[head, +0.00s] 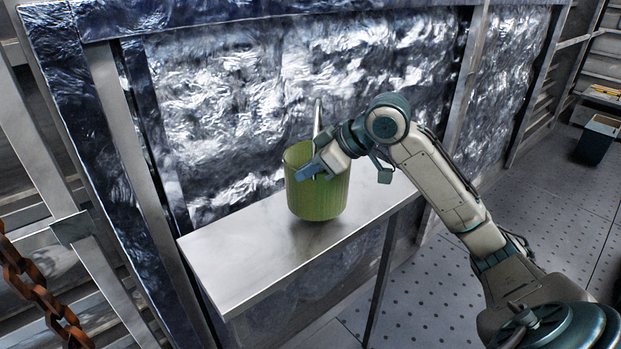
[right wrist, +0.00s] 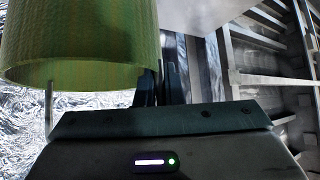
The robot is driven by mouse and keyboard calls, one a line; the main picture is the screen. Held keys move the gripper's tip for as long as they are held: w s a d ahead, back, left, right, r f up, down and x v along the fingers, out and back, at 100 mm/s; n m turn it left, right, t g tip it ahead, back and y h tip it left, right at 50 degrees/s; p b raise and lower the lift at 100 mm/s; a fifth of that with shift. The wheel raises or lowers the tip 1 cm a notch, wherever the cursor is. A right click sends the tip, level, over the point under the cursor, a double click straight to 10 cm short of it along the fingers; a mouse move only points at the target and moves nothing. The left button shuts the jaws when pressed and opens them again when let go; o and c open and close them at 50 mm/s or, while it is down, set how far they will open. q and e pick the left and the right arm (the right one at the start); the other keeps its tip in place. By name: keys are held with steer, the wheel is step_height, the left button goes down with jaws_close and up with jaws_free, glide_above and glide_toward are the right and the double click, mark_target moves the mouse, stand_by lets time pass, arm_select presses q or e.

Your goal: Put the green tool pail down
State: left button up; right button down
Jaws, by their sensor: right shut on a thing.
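The green tool pail (head: 325,198) is upright at the metal shelf (head: 240,262), toward its back and middle. I cannot tell whether its base touches the shelf or hangs just above it. My right gripper (head: 310,172) is shut on the pail at its upper part, with the arm reaching in from the right. The exact grip point is partly hidden. In the right wrist view the pail (right wrist: 85,45) fills the upper left, beside my dark fingers (right wrist: 160,85). A thin metal rod, apparently its handle, shows below its edge. My left gripper is not in view.
A wall of crinkled silver foil (head: 225,110) in a dark frame stands right behind the shelf. The shelf's left front part is bare. A rusty chain (head: 40,295) hangs at the lower left. A dark bin (head: 597,140) stands on the floor at the far right.

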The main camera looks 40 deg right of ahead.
mark_target(314, 199)
steer(key=shift+w+d+f, duration=0.1)
steer(key=shift+w+d, duration=0.25)
steer(key=shift+d, duration=0.1)
step_height(314, 199, down, 2)
steer(key=shift+f+p, duration=0.15)
steer(key=shift+p, duration=0.3)
steer(key=shift+f, duration=0.65)
steer(key=c, duration=1.5)
jaws_free()
steer(key=shift+s, duration=0.1)
steer(key=shift+c, duration=0.2)
